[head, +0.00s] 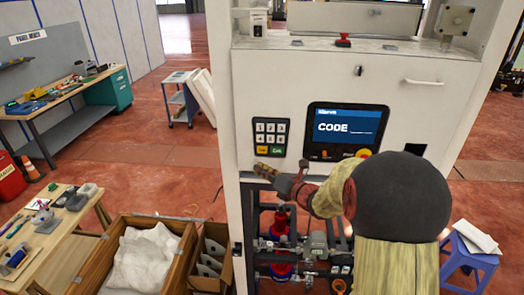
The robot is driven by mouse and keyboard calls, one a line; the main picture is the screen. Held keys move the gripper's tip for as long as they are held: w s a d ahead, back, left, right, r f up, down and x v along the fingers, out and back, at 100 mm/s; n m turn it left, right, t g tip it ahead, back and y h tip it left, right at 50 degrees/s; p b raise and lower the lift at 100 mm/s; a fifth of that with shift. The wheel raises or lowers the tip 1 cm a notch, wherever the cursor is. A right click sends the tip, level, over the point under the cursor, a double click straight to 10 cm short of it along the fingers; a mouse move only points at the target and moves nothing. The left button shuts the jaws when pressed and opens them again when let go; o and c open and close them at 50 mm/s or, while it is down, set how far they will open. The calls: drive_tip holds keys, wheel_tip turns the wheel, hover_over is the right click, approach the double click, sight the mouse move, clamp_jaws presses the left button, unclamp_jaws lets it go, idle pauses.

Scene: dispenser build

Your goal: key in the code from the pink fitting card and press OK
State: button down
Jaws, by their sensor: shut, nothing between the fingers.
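The keypad (271,126) is on the white cabinet's front panel, with several grey number keys above a yellow key (262,150) and a green key (278,150). The screen (346,128) to its right shows "CODE" with a faint line after it; I cannot read any digits. My gripper (260,169) is shut and empty, its tip pointing left just below the keypad's lower edge. I cannot tell whether it touches the panel. I cannot make out a pink fitting card in this view.
My arm covers the area right of and below the screen. Pipes and valves (290,245) fill the cabinet's open lower part. A wooden crate (180,232), a workbench (58,222) and a blue stool (470,247) stand around it. Red floor is free behind the crate.

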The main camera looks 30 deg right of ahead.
drive_tip(key=shift+w+d, duration=0.6)
drive_tip(key=shift+w, duration=0.3)
drive_tip(key=shift+w+d, duration=0.6)
drive_tip(key=shift+w, duration=0.25)
drive_tip(key=shift+w+d, duration=0.6)
drive_tip(key=shift+w, duration=0.3)
drive_tip(key=shift+w+d, duration=0.1)
drive_tip(key=shift+w+d, duration=0.15)
drive_tip(key=shift+w, duration=0.1)
drive_tip(key=shift+w+d, duration=0.25)
drive_tip(key=shift+w, duration=0.1)
drive_tip(key=shift+s+a, duration=0.1)
drive_tip(key=shift+s, duration=0.05)
idle(0.5)
drive_tip(key=shift+s+a, duration=0.4)
drive_tip(key=shift+s, duration=0.2)
drive_tip(key=s+a, duration=0.1)
drive_tip(key=s, duration=0.1)
drive_tip(key=s+a+b, duration=0.1)
drive_tip(key=s, duration=0.1)
drive_tip(key=shift+a, duration=0.4)
